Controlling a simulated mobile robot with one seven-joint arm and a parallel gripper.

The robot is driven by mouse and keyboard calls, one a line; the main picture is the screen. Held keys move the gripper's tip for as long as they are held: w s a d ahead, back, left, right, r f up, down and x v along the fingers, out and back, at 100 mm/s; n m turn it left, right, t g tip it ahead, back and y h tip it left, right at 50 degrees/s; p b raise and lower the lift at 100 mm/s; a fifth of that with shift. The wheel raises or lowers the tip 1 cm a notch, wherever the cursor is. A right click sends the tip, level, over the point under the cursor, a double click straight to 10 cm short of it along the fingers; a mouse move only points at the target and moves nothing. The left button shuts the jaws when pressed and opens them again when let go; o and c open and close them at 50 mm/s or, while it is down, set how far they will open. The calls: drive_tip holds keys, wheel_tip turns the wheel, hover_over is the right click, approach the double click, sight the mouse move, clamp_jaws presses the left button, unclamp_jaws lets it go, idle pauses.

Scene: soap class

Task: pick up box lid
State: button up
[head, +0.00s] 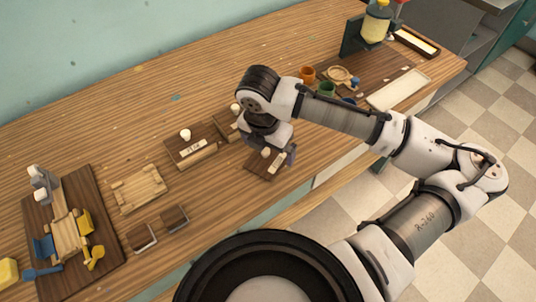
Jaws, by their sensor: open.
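A dark brown lid-like panel (257,167) with a white knob (266,153) and a pale label lies near the table's front edge. My gripper (271,151) is over it, pointing down, with its jaws apart near the knob. I cannot tell whether the fingers touch the knob. Part of the panel is hidden by the gripper. A brown box (197,157) with a white knob and a label stands to the left. Another brown box (224,127) with a white knob is behind it, partly hidden by my arm.
A pale wooden tray (138,189) and two small dark blocks (141,238) (174,219) lie to the left. A dark board (103,212) at far left holds blue and yellow tools. Cups (307,74) and a yellow dispenser (376,22) stand at the back right. The back-left tabletop is clear.

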sight(268, 155)
drive_tip(key=shift+w+f, duration=0.15)
drive_tip(key=shift+f, duration=0.55)
drive_tip(key=shift+w+f, duration=0.1)
drive_tip(key=shift+f, duration=0.55)
drive_tip(key=c, duration=1)
drive_tip(key=shift+c, duration=0.2)
drive_tip(key=shift+r, duration=0.1)
